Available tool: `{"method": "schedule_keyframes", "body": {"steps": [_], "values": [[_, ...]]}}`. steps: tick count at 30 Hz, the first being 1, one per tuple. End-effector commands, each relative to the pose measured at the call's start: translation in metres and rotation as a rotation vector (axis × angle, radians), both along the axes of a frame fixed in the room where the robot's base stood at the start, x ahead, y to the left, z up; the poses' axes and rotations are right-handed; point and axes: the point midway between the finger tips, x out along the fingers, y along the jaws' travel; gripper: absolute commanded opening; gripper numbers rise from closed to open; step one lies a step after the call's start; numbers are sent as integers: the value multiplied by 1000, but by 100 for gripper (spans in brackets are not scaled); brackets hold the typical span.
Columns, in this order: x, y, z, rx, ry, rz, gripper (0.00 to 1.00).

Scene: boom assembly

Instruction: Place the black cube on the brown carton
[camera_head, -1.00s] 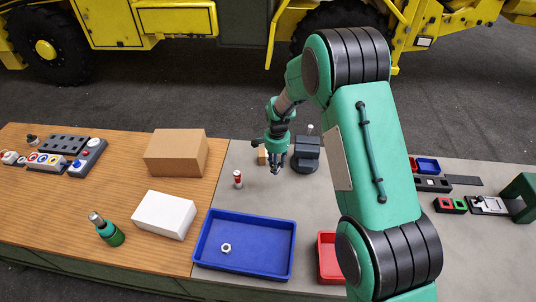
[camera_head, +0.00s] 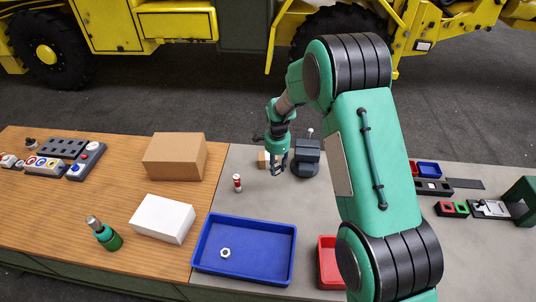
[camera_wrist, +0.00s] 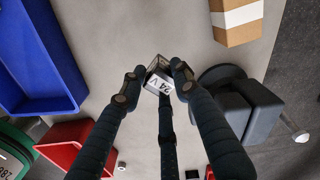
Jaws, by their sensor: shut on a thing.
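My gripper (camera_wrist: 157,76) is shut on a small dark cube (camera_wrist: 158,84) with a white "24 V" label, held between its fingertips in the wrist view. In the head view my gripper (camera_head: 278,170) hangs over the grey part of the table, and the cube is too small to make out there. The large brown carton (camera_head: 174,157) stands on the wooden part, left of my gripper and apart from it. A smaller brown carton with a white band (camera_wrist: 236,20) stands close by in the wrist view, partly hidden behind my gripper in the head view (camera_head: 263,160).
A dark grey vise (camera_head: 306,160) stands just right of my gripper. A small red-and-white bottle (camera_head: 237,183) stands between it and the large carton. A white box (camera_head: 162,219), a blue tray (camera_head: 212,268) with a nut and a red bin (camera_head: 327,267) are nearer.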

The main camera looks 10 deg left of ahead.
Motion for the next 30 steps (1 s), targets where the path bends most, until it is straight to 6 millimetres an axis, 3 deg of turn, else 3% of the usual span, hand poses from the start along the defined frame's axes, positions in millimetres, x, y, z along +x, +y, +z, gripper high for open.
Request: {"method": "schedule_keyframes", "body": {"steps": [8,30], "values": [[23,8,-2,1,-1,0,0],[111,39,-11,1,-1,1,0]]}}
